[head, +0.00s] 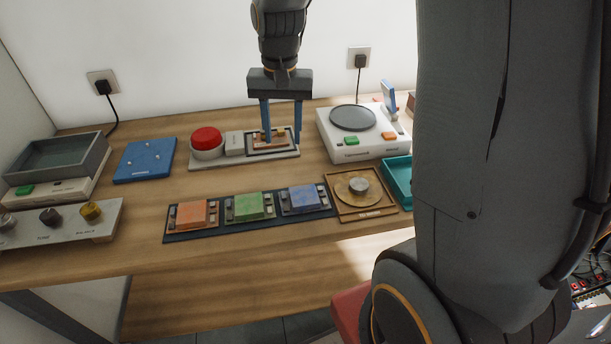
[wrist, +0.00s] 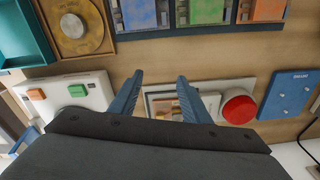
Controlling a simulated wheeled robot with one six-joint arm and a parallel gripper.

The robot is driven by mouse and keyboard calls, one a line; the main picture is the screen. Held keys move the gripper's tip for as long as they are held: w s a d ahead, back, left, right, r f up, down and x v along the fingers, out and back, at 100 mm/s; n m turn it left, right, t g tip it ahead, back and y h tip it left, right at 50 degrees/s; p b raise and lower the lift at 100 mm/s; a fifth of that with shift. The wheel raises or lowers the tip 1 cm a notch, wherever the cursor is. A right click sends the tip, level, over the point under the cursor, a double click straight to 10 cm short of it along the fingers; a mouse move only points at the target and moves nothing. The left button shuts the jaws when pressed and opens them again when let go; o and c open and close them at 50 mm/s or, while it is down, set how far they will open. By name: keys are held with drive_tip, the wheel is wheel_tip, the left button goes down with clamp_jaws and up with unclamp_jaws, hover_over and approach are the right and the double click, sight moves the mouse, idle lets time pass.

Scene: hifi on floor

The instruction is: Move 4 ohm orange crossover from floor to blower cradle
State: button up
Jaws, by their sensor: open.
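My gripper (head: 282,137) is open, pointing down over the right part of a pale base with a red dome button (head: 206,139), which appears to be the blower cradle (head: 218,160). A small board with orange-brown parts (head: 266,142) lies in the dark-framed recess there, partly hidden by a finger. It also shows in the wrist view (wrist: 163,104), beside and behind the right finger of my gripper (wrist: 159,78). I cannot tell whether a finger touches it, nor read a 4 ohm mark. An orange block unit (head: 192,214) sits on the dark mat, apart from the gripper.
Green (head: 249,206) and blue (head: 302,198) units share the mat (head: 230,230). A white device (head: 350,148) with a round plate stands right of the cradle, a blue board (head: 145,159) left. A wooden tray (head: 345,213) and teal tray (head: 397,185) lie in front right.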

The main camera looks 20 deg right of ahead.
drive_tip(key=s+f+n, duration=0.1)
drive_tip(key=s, duration=0.4)
drive_tip(key=s+f+n, duration=0.1)
drive_tip(key=s+n, duration=0.1)
drive_tip(key=s, duration=0.2)
drive_tip(key=s+f+n, duration=0.2)
drive_tip(key=s, duration=0.3)
drive_tip(key=shift+s+d, duration=0.15)
drive_tip(key=shift+s, duration=0.2)
drive_tip(key=shift+c, duration=0.4)
